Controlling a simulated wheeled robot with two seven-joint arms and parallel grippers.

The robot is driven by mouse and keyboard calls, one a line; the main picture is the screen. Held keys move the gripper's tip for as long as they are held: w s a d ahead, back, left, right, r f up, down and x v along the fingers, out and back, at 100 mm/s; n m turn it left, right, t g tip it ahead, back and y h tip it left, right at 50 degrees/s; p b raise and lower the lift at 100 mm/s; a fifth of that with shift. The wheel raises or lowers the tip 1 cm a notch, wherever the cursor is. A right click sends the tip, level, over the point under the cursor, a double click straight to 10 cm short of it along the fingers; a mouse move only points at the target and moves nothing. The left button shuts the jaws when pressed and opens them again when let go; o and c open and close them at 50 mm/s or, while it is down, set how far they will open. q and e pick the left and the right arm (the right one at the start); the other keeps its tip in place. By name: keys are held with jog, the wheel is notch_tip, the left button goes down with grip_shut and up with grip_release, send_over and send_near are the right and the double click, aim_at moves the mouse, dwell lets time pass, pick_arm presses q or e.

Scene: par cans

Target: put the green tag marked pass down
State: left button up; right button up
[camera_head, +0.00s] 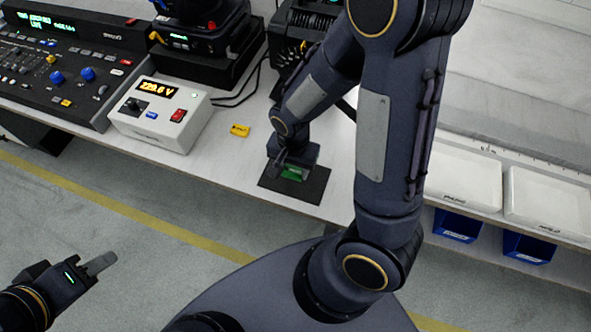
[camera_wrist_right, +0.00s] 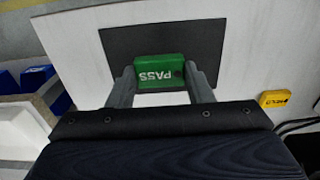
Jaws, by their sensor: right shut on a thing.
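The green tag marked PASS (camera_wrist_right: 160,71) is between the fingers of my right gripper (camera_wrist_right: 160,80), which is shut on it. In the head view the green tag (camera_head: 294,173) shows partly below the right gripper (camera_head: 292,166), over the dark mat (camera_head: 312,190). The dark mat (camera_wrist_right: 205,35) also shows behind the tag in the right wrist view. I cannot tell whether the tag touches the mat. My left gripper (camera_head: 100,263) is at the lower left over the floor, far from the tag. Whether its fingers are apart is unclear.
A yellow tag (camera_head: 240,131) lies on the white bench left of the mat. A white box with a lit readout (camera_head: 160,114) and a mixing console (camera_head: 62,62) stand further left. White trays (camera_head: 464,178) and blue bins (camera_head: 457,226) are at the right.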

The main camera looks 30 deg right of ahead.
aim_at(295, 172)
jog(key=shift+w+d+f, duration=0.35)
jog(key=shift+w+f, duration=0.05)
jog(key=shift+f, duration=0.2)
jog(key=shift+w+d+f, duration=0.3)
jog(key=shift+w+f, duration=0.05)
jog(key=shift+f, duration=0.2)
jog(key=shift+w+f+p, duration=0.15)
jog(key=shift+f+p, duration=0.15)
jog(key=shift+f, duration=1.4)
jog(key=shift+f, duration=0.2)
jog(key=o, duration=0.9)
jog(key=shift+o, duration=0.2)
jog(key=shift+r, duration=0.1)
